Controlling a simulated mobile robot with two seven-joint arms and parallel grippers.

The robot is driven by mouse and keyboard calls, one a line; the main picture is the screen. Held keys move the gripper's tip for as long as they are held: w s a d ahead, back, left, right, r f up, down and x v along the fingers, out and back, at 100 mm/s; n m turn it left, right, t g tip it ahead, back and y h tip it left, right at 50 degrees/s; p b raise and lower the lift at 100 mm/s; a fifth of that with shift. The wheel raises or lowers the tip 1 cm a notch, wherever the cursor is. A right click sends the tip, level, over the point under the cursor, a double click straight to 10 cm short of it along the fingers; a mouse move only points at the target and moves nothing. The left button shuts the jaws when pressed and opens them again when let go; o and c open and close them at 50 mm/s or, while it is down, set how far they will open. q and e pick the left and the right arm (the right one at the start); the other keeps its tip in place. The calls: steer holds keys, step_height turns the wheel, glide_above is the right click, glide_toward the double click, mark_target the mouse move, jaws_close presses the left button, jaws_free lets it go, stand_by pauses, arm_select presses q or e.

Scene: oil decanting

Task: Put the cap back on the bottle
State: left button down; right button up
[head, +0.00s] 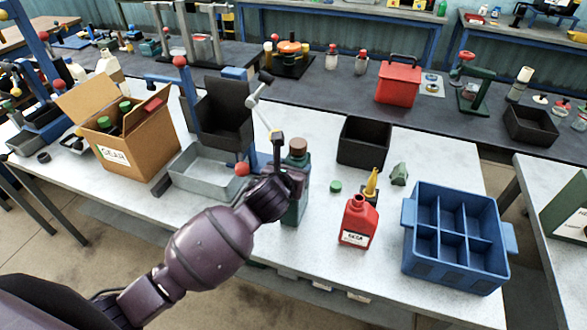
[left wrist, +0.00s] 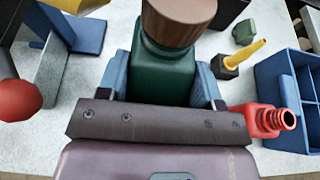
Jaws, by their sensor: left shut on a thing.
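A dark green bottle (head: 292,212) with a brown cap (head: 298,147) on top stands upright near the table's front edge. I cannot tell whether its base touches the table. My left gripper (head: 292,180) is shut around its body, below the cap. In the left wrist view the bottle (left wrist: 163,75) sits between the two blue fingers, with the ridged brown cap (left wrist: 178,20) above. A loose green cap (head: 335,187) lies on the table to its right. A red bottle (head: 357,225) with an open neck stands further right; its neck shows in the left wrist view (left wrist: 287,119). My right gripper is out of view.
A blue divided crate (head: 409,245) stands at the right. A yellow and black spout (head: 371,183) and a small green piece (head: 399,174) lie behind the red bottle. A black bin (head: 363,142), a grey metal tray (head: 180,183) and a cardboard box (head: 140,150) stand around.

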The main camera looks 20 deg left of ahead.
arm_select(q)
steer(key=shift+c, duration=1.4)
jaws_free()
steer(key=shift+s+r, duration=0.15)
steer(key=shift+s, duration=0.1)
steer(key=v, duration=1.1)
steer(key=shift+s+b, duration=0.25)
steer(key=shift+b, duration=0.1)
